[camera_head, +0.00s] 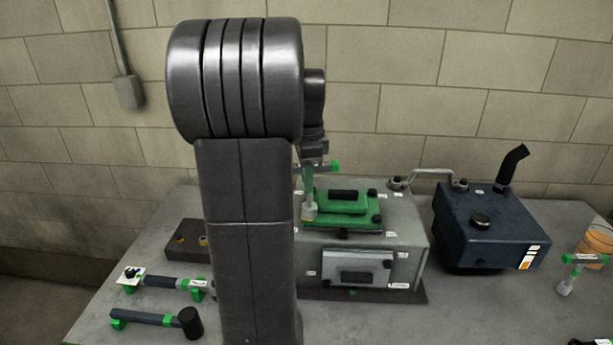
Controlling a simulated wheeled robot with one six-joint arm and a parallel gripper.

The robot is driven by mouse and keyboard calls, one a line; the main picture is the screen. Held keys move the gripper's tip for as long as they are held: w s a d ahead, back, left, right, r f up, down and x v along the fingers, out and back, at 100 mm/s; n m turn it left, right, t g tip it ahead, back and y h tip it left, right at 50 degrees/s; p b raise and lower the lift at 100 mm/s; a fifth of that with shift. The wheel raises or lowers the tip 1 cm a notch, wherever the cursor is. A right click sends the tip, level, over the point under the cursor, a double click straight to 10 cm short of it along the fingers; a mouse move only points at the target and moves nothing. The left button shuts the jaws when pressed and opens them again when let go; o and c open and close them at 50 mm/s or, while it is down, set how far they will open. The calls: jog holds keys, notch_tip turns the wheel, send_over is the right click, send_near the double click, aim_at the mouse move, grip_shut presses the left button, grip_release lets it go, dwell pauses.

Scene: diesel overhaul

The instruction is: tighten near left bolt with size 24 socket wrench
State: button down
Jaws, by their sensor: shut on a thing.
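The grey engine block (412,232) stands on the table with a green cover (345,205) on top. My gripper (314,160) is shut on the crossbar of a green T-handled socket wrench (309,186). The wrench hangs close to upright, its pale socket (310,212) down at the near left corner of the green cover. The near left bolt is not visible; the socket covers that corner. I cannot tell whether the socket is seated on it. My dark arm hides the area left of the block.
A dark blue tank (482,232) with a bent black pipe stands right of the block. A second green T-handled wrench (568,274) is at the far right. A mallet (160,319), a long-handled tool (165,281) and a dark holder (184,247) lie at left. A wall stands behind.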

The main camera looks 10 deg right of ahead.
jog(key=m, duration=0.4)
jog(key=shift+d+m, duration=0.1)
jog(key=shift+m, duration=0.2)
jog(key=m, duration=0.4)
jog(key=shift+w, duration=0.15)
jog(key=m, duration=0.4)
jog(key=shift+w+m, duration=0.1)
jog(key=shift+m, duration=0.2)
jog(key=m, duration=0.4)
jog(key=shift+w+m, duration=0.1)
jog(key=shift+m, duration=0.3)
